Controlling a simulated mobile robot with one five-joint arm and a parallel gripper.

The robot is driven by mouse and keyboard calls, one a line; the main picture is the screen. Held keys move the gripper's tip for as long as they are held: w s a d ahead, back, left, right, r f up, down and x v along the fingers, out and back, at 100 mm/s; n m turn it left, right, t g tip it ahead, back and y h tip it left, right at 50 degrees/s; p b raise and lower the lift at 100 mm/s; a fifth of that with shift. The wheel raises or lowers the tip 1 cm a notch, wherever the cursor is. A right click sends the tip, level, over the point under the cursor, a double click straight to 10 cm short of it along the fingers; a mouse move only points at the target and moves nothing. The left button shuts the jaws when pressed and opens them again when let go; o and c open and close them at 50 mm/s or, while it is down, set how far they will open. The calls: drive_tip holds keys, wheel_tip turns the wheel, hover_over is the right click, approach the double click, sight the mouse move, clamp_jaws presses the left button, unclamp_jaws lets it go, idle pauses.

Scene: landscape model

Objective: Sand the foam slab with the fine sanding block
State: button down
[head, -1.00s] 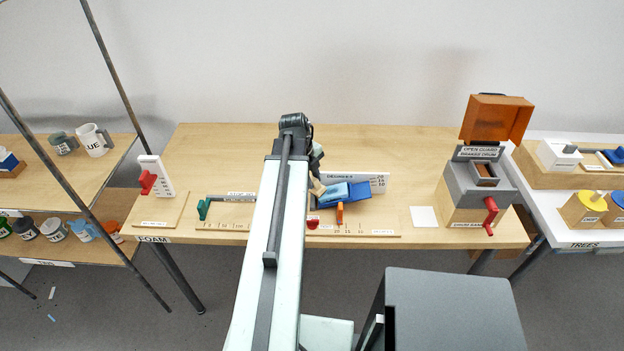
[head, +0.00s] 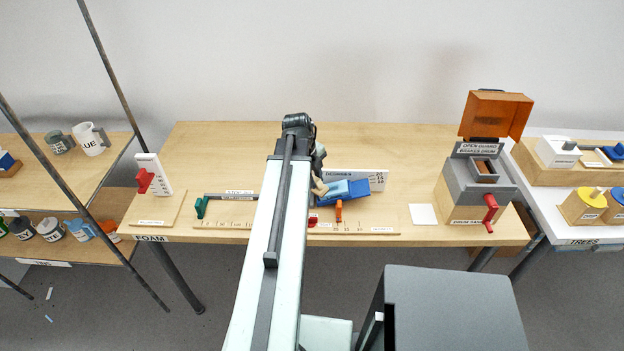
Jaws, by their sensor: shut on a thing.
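My gripper (head: 319,178) is mostly hidden behind my own arm, above the middle of the foam table. A small tan piece, probably the fine sanding block (head: 319,188), shows at its end; its grip is partly hidden. The tan piece is at the left end of a light blue slab, probably the foam slab (head: 336,190). Whether they touch is unclear. The slab lies on a tilted darker blue rest (head: 359,188) in front of a white degree scale (head: 377,180).
An orange lever (head: 339,211) stands in front of the rest. A green-handled stop (head: 201,206) is left. A grey drum sander (head: 473,190) with its orange guard raised stands right, with a white square (head: 423,214) beside it. The table's back is clear.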

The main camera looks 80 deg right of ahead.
drive_tip(key=shift+s+d+r+p, duration=0.1)
drive_tip(key=shift+s+r+p, duration=0.15)
drive_tip(key=shift+s, duration=0.6)
drive_tip(key=shift+s+d+r+p, duration=0.1)
drive_tip(key=shift+s+r+p, duration=0.15)
drive_tip(key=shift+s, duration=0.6)
drive_tip(key=shift+s+d+r+p, duration=0.15)
drive_tip(key=shift+s+r, duration=0.2)
drive_tip(key=shift+s, duration=0.5)
